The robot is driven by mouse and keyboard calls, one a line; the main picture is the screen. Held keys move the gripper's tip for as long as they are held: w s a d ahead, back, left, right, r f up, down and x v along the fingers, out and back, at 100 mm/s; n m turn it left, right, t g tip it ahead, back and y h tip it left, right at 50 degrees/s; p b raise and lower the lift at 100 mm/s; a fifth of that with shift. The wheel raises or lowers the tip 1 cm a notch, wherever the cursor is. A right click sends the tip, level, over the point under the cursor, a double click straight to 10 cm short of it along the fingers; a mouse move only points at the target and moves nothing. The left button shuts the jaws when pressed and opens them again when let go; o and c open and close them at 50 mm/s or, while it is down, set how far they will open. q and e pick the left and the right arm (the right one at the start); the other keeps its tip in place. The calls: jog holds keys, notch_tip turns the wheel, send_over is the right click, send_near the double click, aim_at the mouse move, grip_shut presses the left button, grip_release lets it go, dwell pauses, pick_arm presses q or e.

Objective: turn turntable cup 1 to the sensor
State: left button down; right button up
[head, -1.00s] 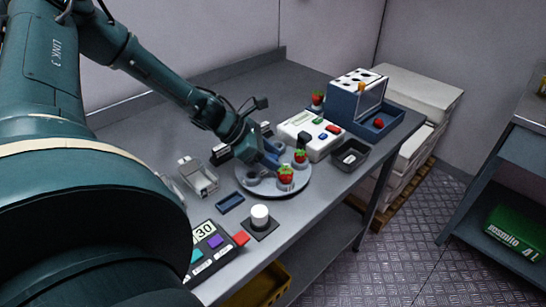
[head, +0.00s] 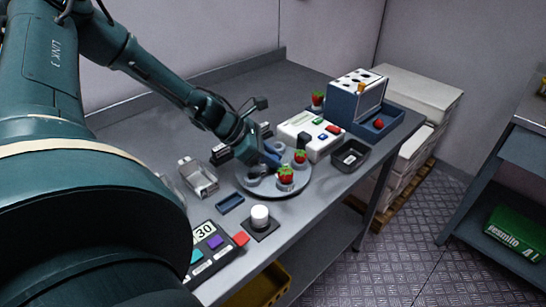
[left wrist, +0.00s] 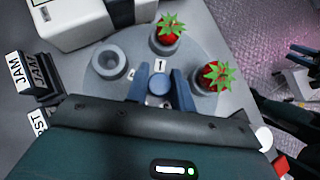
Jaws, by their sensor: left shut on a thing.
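The round grey turntable (head: 296,190) lies on the bench and carries several ring-shaped cups. Two cups hold red strawberries with green leaves; in the left wrist view one strawberry (left wrist: 168,30) is at the top and another (left wrist: 218,77) at the right. An empty grey cup (left wrist: 109,62) is at the upper left. A white tag "1" (left wrist: 160,65) lies near the middle. My left gripper (head: 270,160) is over the turntable, its blue fingers shut on a round blue-grey knob (left wrist: 160,85) near the disc's middle.
A white device (head: 298,128) with coloured buttons stands behind the turntable. A blue rack (head: 345,108) and a black tray (head: 351,155) are to its right. A white round button (head: 260,215) and a "30" panel (head: 213,248) are in front. JAM blocks (left wrist: 18,73) stand left.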

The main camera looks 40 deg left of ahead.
pick_arm(q)
jog(key=shift+n+y+b, duration=0.3)
jog(key=shift+n+y, duration=0.1)
jog(key=shift+n, duration=0.1)
pick_arm(e)
jog(key=shift+a+f, duration=0.1)
jog(key=shift+f, duration=0.15)
pick_arm(q)
jog(key=shift+t, duration=0.3)
jog(key=shift+n+t+y+b, duration=0.6)
jog(key=shift+n+y+b, duration=0.45)
jog(key=shift+n, duration=0.75)
jog(key=shift+n+y, duration=0.75)
jog(key=shift+n, duration=0.05)
jog(key=shift+b, duration=0.3)
pick_arm(e)
jog(key=shift+w+a+f+m, duration=0.1)
jog(key=shift+w+f+m, duration=0.05)
jog(key=shift+f+m, duration=0.35)
pick_arm(q)
jog(key=shift+n+y, duration=0.4)
jog(key=shift+n, duration=0.1)
pick_arm(e)
jog(key=shift+f, duration=0.25)
pick_arm(q)
jog(key=c, duration=1.2)
grip_release()
